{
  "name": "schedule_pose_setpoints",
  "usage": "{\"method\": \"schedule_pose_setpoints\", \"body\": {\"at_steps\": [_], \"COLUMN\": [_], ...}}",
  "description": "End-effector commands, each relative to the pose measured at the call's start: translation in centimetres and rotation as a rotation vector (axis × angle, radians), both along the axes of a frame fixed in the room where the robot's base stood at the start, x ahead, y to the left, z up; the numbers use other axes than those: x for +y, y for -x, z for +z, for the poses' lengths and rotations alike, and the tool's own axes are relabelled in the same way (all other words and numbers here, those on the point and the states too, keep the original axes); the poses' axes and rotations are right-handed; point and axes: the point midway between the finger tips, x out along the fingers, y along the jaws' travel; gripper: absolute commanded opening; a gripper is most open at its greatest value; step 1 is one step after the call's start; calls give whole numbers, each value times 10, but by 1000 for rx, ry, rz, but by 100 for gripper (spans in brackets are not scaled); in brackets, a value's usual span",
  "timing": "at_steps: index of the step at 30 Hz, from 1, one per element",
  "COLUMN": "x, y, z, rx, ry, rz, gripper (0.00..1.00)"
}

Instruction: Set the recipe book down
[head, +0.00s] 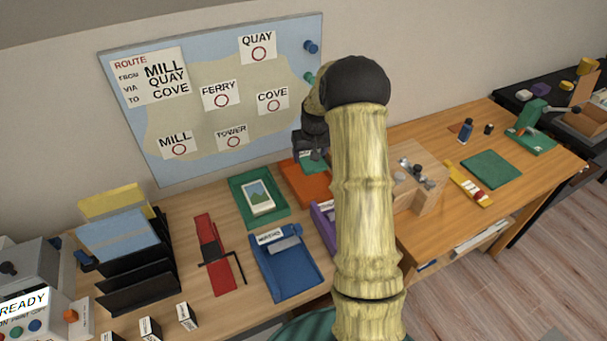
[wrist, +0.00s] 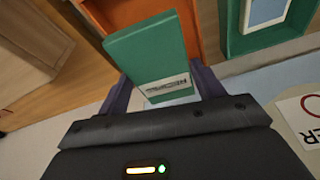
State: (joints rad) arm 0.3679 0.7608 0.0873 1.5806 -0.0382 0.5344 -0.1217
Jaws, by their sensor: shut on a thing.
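My gripper (head: 312,152) is shut on a green book, the recipe book (wrist: 148,50), with a dark finger on each side. The book's pale label shows upside down in the wrist view, its print too small to read surely. In the head view only a small green part of the book (head: 316,163) shows under the gripper. The book is over the orange tray (head: 297,186), which also shows behind it in the wrist view (wrist: 184,25). I cannot tell whether the book touches the tray. My arm hides part of the tray's right side.
A green tray (head: 240,188) holding a picture card stands left of the orange tray. A blue tray (head: 290,277) and a partly hidden purple tray (head: 322,222) are nearer. A wooden block stand (head: 428,196) is to the right. The map board (head: 200,90) rises behind.

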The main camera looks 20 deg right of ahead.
Motion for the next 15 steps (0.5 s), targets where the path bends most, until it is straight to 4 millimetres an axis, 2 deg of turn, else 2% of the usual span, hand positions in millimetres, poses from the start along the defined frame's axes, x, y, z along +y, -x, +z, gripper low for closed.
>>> {"method": "schedule_pose_setpoints", "body": {"at_steps": [11,15], "x": [-1,-1], "y": [0,1], "z": [1,-8], "rx": [0,2], "ry": [0,-1], "rz": [-2,-2], "gripper": [39,39]}}
